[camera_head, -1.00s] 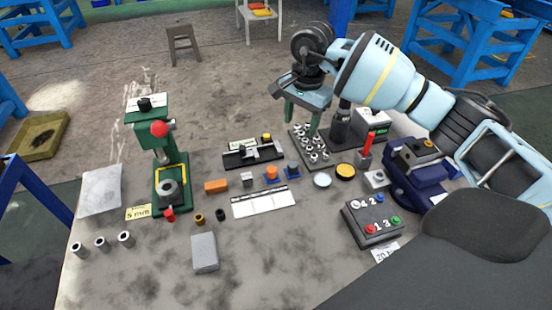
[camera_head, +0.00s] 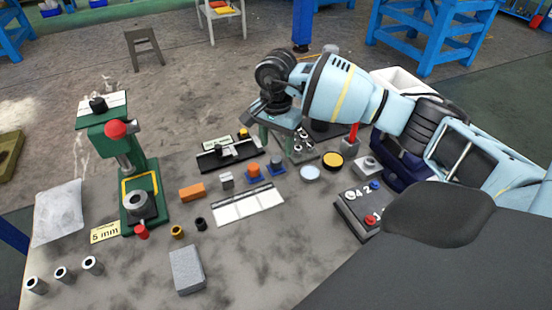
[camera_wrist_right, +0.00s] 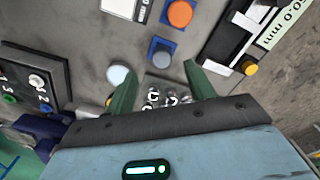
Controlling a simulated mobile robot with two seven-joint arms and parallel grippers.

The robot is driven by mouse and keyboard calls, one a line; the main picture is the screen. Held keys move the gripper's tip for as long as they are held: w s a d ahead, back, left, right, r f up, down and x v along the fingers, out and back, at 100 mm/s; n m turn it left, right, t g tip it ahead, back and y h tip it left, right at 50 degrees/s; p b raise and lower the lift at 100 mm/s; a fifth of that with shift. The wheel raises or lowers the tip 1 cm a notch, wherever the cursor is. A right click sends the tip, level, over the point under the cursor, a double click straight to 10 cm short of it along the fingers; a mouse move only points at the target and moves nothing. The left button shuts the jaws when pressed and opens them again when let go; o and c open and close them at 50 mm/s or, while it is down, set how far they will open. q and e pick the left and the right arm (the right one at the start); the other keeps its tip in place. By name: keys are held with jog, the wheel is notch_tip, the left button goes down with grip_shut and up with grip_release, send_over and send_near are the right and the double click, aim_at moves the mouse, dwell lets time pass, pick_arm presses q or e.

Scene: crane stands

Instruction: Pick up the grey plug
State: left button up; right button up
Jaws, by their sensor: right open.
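The grey plug (camera_head: 275,159) stands on a small blue base beside the orange plug (camera_head: 252,167) on its own blue base. In the right wrist view the grey plug (camera_wrist_right: 161,56) lies just ahead of the gap between my fingers, with the orange plug (camera_wrist_right: 180,14) farther ahead. My right gripper (camera_head: 277,143) is open and empty, its green fingers pointing down just behind the grey plug in the head view; it also shows in the right wrist view (camera_wrist_right: 160,68). My left gripper is not in view.
A rack of metal pegs (camera_head: 303,147) lies behind the fingers. A white disc (camera_head: 310,173) and a yellow disc (camera_head: 333,160) are to the right. A black caliper-like fixture (camera_head: 225,153) is left, a white panel (camera_head: 247,206) in front. A green press (camera_head: 122,165) stands far left.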

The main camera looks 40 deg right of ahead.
aim_at(276, 159)
jog(key=shift+w+d+f, duration=0.15)
jog(key=shift+f, duration=2.4)
jog(key=shift+c, duration=0.4)
jog(key=c, duration=1)
jog(key=shift+r, duration=0.15)
jog(key=shift+r, duration=0.6)
notch_tip(276, 159, up, 2)
jog(key=shift+r, duration=0.2)
jog(key=s+a, duration=0.3)
jog(key=s, duration=0.1)
jog(key=s+a, duration=0.3)
jog(key=s, duration=0.1)
jog(key=s+a+r, duration=0.1)
jog(key=s+a, duration=0.2)
jog(key=s, duration=0.2)
jog(key=shift+a+r, duration=0.1)
jog(key=shift+a, duration=0.15)
